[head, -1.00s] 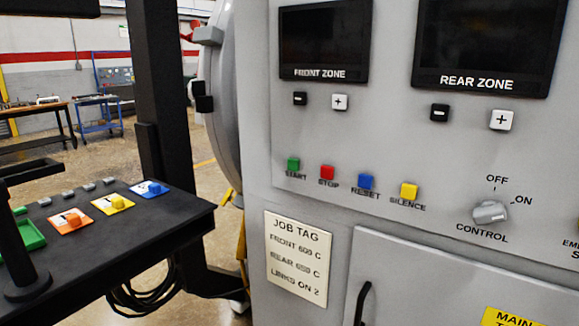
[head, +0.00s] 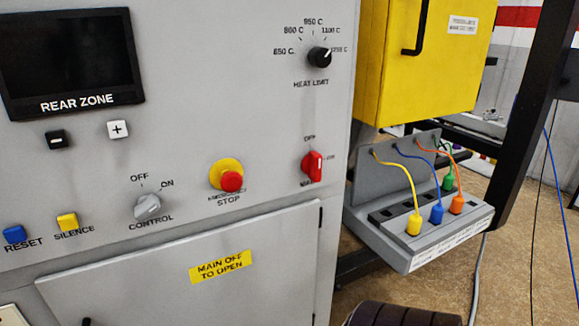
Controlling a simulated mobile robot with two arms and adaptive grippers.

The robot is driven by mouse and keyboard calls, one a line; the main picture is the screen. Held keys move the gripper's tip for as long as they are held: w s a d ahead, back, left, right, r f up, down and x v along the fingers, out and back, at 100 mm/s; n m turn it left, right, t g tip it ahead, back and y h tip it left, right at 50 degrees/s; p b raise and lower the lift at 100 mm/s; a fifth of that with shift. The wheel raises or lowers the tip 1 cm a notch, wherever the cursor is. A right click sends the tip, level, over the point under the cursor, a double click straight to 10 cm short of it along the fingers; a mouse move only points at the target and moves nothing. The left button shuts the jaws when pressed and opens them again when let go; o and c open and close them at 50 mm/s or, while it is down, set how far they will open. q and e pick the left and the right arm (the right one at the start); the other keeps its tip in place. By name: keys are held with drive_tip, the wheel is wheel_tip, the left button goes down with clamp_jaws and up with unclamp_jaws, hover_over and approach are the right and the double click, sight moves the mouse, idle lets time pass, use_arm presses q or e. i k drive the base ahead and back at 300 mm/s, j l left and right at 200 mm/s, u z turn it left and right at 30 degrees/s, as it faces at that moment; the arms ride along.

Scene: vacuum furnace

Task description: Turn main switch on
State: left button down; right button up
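The main switch (head: 312,165) is a red rotary knob on the grey panel in the head view, right of the emergency stop. OFF is printed above it and a small ON mark is at its right. Its grip stands about upright, toward OFF. The small label below it is blurred and partly hidden by the knob.
The emergency stop (head: 229,176), control knob (head: 147,206) and heat limit knob (head: 320,57) are nearby on the panel. A grey cable box (head: 420,240) with coloured plugs juts out at right, below a yellow cabinet (head: 440,60). The panel front looks clear.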

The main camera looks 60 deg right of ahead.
sight(311, 164)
drive_tip(key=z, duration=2.1)
